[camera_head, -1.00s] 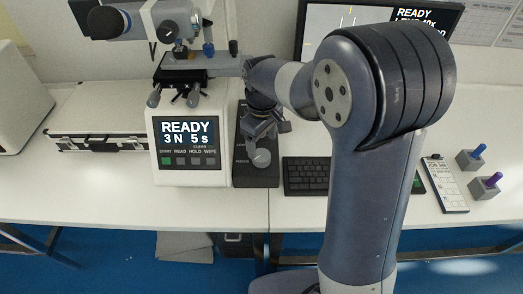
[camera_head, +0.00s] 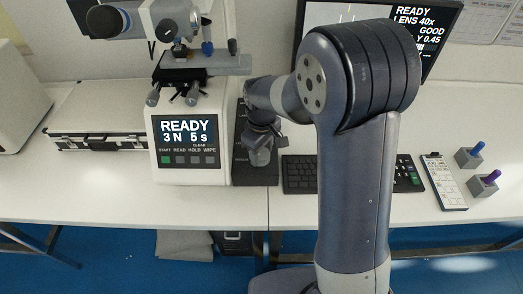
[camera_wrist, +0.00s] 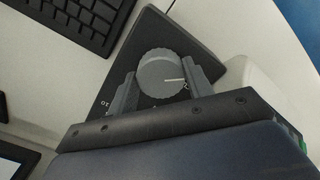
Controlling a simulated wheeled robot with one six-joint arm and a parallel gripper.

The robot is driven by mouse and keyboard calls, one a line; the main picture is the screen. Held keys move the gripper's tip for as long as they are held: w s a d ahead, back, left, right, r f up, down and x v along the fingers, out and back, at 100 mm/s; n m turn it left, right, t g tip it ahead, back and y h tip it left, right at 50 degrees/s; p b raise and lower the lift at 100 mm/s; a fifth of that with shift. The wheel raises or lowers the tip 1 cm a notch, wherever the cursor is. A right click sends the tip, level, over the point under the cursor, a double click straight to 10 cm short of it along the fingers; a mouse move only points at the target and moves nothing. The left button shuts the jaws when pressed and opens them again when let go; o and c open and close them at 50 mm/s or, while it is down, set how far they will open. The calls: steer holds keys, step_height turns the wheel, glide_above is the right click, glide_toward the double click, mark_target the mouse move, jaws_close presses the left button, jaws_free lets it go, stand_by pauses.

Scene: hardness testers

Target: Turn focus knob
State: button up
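The focus knob (camera_wrist: 160,73) is a round grey dial with a ribbed rim and a white pointer line. It sits on a dark control box (camera_head: 240,172) beside the hardness tester (camera_head: 190,165). My gripper (camera_head: 259,158) is at the box and hides the knob in the head view. In the wrist view my gripper (camera_wrist: 160,80) is open, with one finger on each side of the knob. A narrow gap shows at the left finger; whether the right finger touches the knob I cannot tell. The pointer line points right, towards that finger.
A keyboard (camera_head: 300,174) lies right of the box. A monitor (camera_head: 436,40) stands behind my arm. A white keypad (camera_head: 444,182) and two small blocks with blue and purple tops (camera_head: 469,158) (camera_head: 485,186) are at right. A silver case (camera_head: 100,125) lies left.

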steer(key=c, duration=0.4)
steer(key=shift+c, duration=0.2)
steer(key=shift+m, duration=0.4)
steer(key=m, duration=0.5)
steer(key=shift+a, duration=0.1)
steer(key=m, duration=0.5)
steer(key=shift+m, duration=0.4)
steer(key=m, duration=0.6)
steer(key=shift+a, duration=0.15)
steer(key=m, duration=0.5)
steer(key=shift+m, duration=0.4)
